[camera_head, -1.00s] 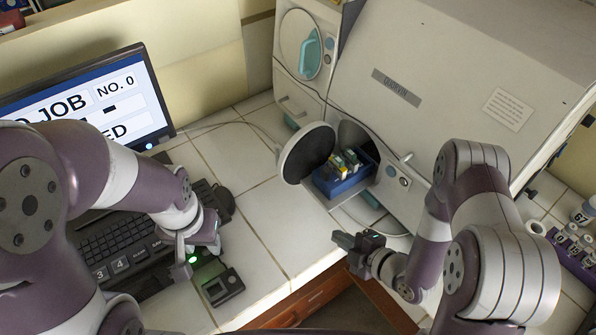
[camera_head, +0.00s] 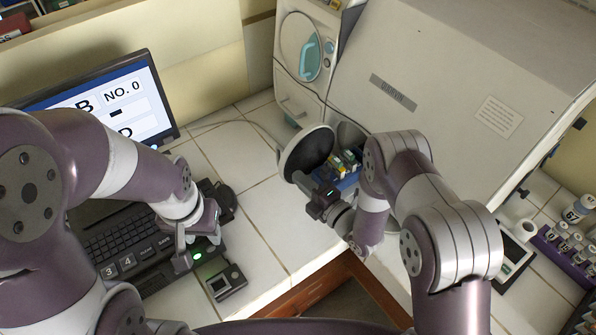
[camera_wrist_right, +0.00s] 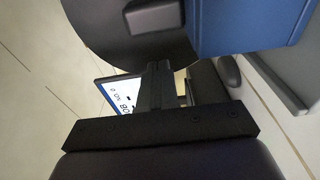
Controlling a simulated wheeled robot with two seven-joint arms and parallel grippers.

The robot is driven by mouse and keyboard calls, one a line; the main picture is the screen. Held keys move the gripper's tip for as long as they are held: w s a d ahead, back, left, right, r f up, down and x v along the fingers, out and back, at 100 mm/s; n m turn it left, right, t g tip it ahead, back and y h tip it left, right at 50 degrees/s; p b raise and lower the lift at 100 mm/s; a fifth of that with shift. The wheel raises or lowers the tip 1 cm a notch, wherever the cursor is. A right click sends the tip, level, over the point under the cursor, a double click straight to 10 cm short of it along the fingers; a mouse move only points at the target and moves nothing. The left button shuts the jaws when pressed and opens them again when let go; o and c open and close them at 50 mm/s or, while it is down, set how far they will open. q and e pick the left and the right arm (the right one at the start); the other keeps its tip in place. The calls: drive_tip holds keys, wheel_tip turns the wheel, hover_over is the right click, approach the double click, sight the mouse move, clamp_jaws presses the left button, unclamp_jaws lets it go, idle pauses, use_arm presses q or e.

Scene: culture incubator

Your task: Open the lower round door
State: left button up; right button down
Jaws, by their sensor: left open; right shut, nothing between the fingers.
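The lower round door (camera_head: 305,152) is a dark disc with a pale rim, swung out to the left of its opening on the incubator front. In the right wrist view the dark door (camera_wrist_right: 115,35) fills the upper part, with a block-like piece (camera_wrist_right: 153,16) on its face. My right gripper (camera_head: 308,190) is shut and empty, just below the door near the opening. The wrist view shows its fingers (camera_wrist_right: 160,78) together at the door's edge; contact is unclear.
A blue rack (camera_head: 348,180) with small items sits at the opening, partly hidden by my right arm; it also shows in the wrist view (camera_wrist_right: 240,25). The upper round door (camera_head: 300,46) is closed. A monitor (camera_head: 115,108) and keyboard (camera_head: 120,240) stand left.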

sight(286, 173)
drive_tip(key=shift+x, duration=0.9)
drive_tip(key=shift+a+f, duration=0.15)
drive_tip(key=w+a+m+h+b, duration=0.1)
drive_tip(key=w+a+t+h+b, duration=0.1)
drive_tip(key=a+b, duration=0.1)
drive_tip(key=shift+w+m+t, duration=0.15)
drive_tip(key=shift+m+t, duration=0.15)
drive_tip(key=shift+m, duration=0.1)
drive_tip(key=shift+w+a+m+t+h+b, duration=0.15)
drive_tip(key=shift+m+t+h+b, duration=0.15)
drive_tip(key=shift+h, duration=0.25)
drive_tip(key=shift+w+a+m+t+h+b, duration=0.2)
drive_tip(key=shift+m+t+h, duration=0.15)
drive_tip(key=shift+h, duration=0.2)
drive_tip(key=shift+d, duration=0.1)
